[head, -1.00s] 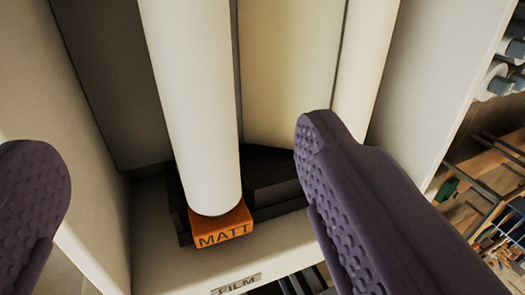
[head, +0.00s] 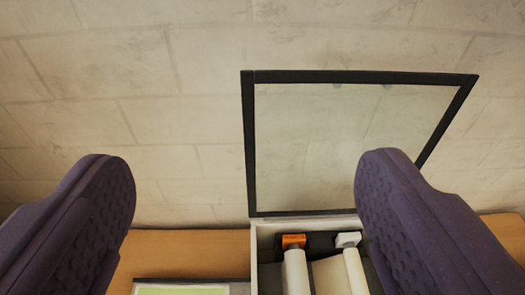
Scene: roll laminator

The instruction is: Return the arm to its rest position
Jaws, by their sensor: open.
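My gripper (head: 245,215) shows as two dark purple padded fingers, spread wide apart with nothing between them. It is away from the laminator, which lies beyond and below the fingers. The laminator (head: 254,255) is a pale open box at the bottom of the view. A white roll with an orange end piece (head: 293,241) and another white roll with a pale end piece (head: 347,240) lie in it. The right finger hides part of the box's right side.
A dark-framed clear lid (head: 330,140) stands raised behind the laminator, partly behind the right finger. A wooden bench (head: 190,252) runs along a pale block wall (head: 130,80). A flat panel with a light green area (head: 185,289) lies left of the laminator.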

